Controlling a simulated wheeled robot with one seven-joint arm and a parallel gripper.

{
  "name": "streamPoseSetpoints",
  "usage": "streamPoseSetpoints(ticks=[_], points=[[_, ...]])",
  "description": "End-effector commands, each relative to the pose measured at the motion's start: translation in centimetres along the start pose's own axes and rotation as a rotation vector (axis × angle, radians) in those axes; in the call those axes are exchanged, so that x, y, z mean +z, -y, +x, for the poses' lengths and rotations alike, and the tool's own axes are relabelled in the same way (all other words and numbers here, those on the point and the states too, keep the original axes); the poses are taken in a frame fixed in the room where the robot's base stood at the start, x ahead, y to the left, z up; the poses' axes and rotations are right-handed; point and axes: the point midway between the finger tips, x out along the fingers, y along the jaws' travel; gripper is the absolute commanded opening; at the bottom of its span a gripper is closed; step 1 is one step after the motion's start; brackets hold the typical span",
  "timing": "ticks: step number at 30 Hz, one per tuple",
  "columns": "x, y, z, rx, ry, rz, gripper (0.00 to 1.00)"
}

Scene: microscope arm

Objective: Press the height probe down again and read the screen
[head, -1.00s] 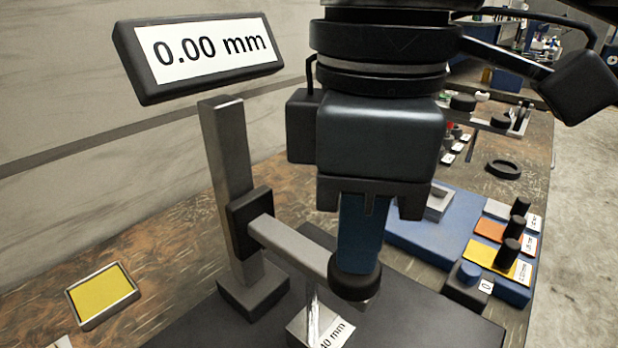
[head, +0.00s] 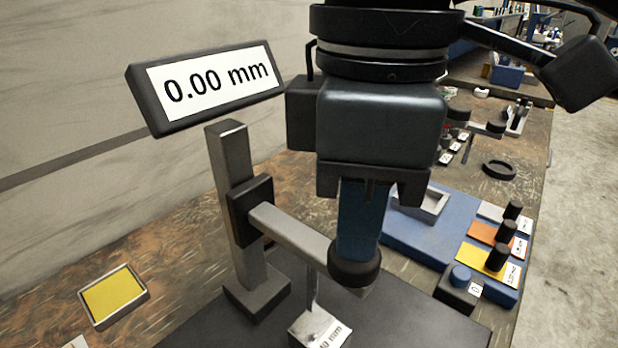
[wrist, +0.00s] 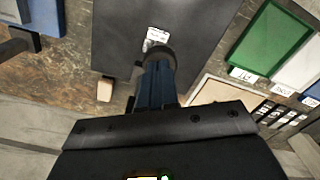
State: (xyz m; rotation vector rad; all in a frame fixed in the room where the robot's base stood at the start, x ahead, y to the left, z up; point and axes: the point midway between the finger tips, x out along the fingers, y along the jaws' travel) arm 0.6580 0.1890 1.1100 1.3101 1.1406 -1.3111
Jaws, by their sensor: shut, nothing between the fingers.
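The screen (head: 217,85) on the height gauge reads 0.00 mm in the head view. The gauge's grey post (head: 233,195) stands on a dark plate (head: 400,322), and its arm (head: 288,232) reaches right from a black slider (head: 250,211). A thin probe rod (head: 312,287) hangs above a metal block (head: 318,328) with a label ending in "0 mm". My gripper (head: 355,270) is shut and empty at the outer end of the gauge arm. It hides that end, so I cannot tell whether they touch. The labelled block (wrist: 155,37) shows beyond the fingers in the wrist view.
A yellow tray (head: 114,297) lies at the left. A blue base (head: 420,228) with black knobs, coloured labels and a small button box (head: 459,287) lies at the right. In the wrist view, a green tray (wrist: 268,42) is at upper right.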

Motion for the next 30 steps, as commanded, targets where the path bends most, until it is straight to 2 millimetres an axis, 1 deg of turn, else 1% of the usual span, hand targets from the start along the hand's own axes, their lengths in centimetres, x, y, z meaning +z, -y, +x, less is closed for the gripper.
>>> streamPoseSetpoints(ticks=[1, 15, 26, 30], points=[[0.0, 0.1, -0.7, -0.001, 0.0, -0.001, 0.0], [0.0, 0.0, -3.9, -0.001, 0.0, 0.0, 0.0], [0.0, 0.0, -4.0, 0.0, 0.0, 0.0, 0.0], [0.0, -0.1, -5.0, 0.002, -0.001, 0.001, 0.0]])
